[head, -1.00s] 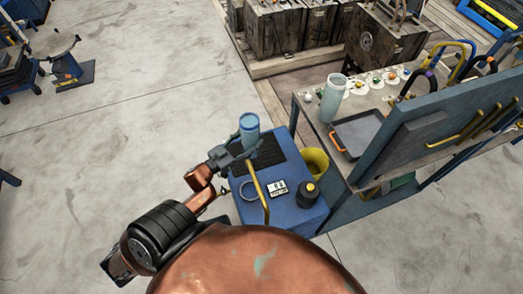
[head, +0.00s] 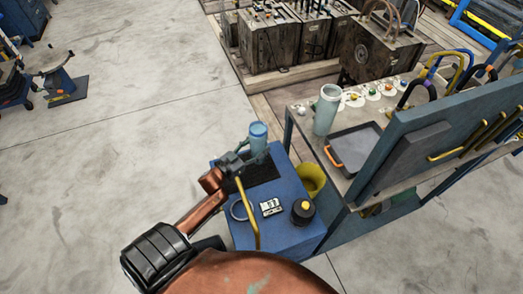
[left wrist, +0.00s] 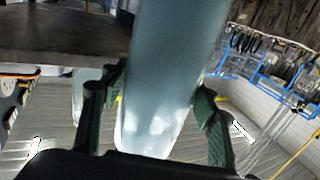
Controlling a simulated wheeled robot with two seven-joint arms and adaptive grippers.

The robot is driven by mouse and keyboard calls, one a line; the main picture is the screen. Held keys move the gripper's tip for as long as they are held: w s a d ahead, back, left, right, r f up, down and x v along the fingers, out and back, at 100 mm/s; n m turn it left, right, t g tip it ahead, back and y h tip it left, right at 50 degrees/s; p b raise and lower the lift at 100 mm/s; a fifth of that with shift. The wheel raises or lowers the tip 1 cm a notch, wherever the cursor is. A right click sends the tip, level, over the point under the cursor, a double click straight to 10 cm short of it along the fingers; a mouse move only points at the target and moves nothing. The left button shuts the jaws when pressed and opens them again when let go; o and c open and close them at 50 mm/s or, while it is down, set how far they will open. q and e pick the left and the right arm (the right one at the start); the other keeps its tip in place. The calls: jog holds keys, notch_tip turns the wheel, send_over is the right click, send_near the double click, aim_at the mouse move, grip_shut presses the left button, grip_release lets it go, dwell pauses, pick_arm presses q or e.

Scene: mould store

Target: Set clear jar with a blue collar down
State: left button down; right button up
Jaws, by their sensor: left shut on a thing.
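The clear jar with a blue collar (head: 258,136) is upright in my left gripper (head: 250,158), at the far end of the blue cart top (head: 291,230). In the left wrist view the jar (left wrist: 168,75) fills the middle, with the green-padded fingers (left wrist: 160,95) shut on its two sides. A black mat (head: 262,172) lies on the cart top beside and below the jar. I cannot tell whether the jar's base touches it. My right gripper is not in view.
On the cart are a yellow-capped black pot (head: 303,212), a small white box (head: 271,207), a ring (head: 239,210) and a yellow bar (head: 249,215). A yellow bucket (head: 312,180) stands beside it. The bench to the right holds a pale jar (head: 326,112) and a grey tray (head: 355,147).

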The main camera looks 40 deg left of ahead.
pick_arm(q)
jog(key=shift+w+a+f+b, duration=0.25)
jog(key=shift+w+f+b, duration=0.2)
jog(key=shift+w+f, duration=0.7)
notch_tip(320, 180, down, 3)
jog(key=shift+w+f+b, duration=0.1)
jog(key=shift+b, duration=0.6)
jog(key=c, duration=0.8)
grip_release()
jog(key=shift+f, duration=0.1)
jog(key=s, duration=0.4)
jog(key=s+p, duration=0.1)
jog(key=s, duration=0.3)
jog(key=s+a+p, duration=0.1)
jog(key=s, duration=0.3)
